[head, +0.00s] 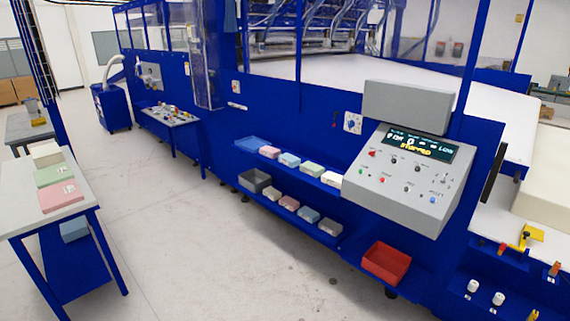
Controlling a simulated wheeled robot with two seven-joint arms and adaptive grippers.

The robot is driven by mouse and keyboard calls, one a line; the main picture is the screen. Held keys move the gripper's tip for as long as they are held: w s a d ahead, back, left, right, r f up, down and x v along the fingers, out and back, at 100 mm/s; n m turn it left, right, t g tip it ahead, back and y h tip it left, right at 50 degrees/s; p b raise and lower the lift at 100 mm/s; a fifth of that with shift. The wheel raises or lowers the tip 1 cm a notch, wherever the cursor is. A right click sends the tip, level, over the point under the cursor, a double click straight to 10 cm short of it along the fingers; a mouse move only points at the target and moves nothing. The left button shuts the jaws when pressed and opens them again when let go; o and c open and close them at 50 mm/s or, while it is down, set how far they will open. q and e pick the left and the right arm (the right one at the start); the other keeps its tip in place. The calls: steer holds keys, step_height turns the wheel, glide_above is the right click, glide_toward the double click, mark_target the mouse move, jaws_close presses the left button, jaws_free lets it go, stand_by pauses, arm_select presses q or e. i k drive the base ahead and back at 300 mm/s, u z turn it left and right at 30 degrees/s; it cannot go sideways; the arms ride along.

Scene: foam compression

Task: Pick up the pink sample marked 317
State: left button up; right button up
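A large pink foam block (62,197) lies at the near end of the grey-topped side table (28,205) on the left, with a small mark on its top that is too small to read. A small pink block (270,152) sits on the upper blue shelf of the machine. Another pink block (289,203) sits on the lower shelf (320,236). I cannot read any number on these small blocks. Neither of my grippers shows in the head view.
Green (55,175) and cream (46,154) blocks lie behind the large pink one. Other coloured blocks, a grey bin (255,181) and a red bin (386,262) line the shelves below the control panel (405,175). The floor between table and machine is clear.

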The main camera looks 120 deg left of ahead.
mark_target(268, 151)
steer(key=k, duration=1.3)
steer(key=u, duration=3.5)
steer(key=i, duration=1)
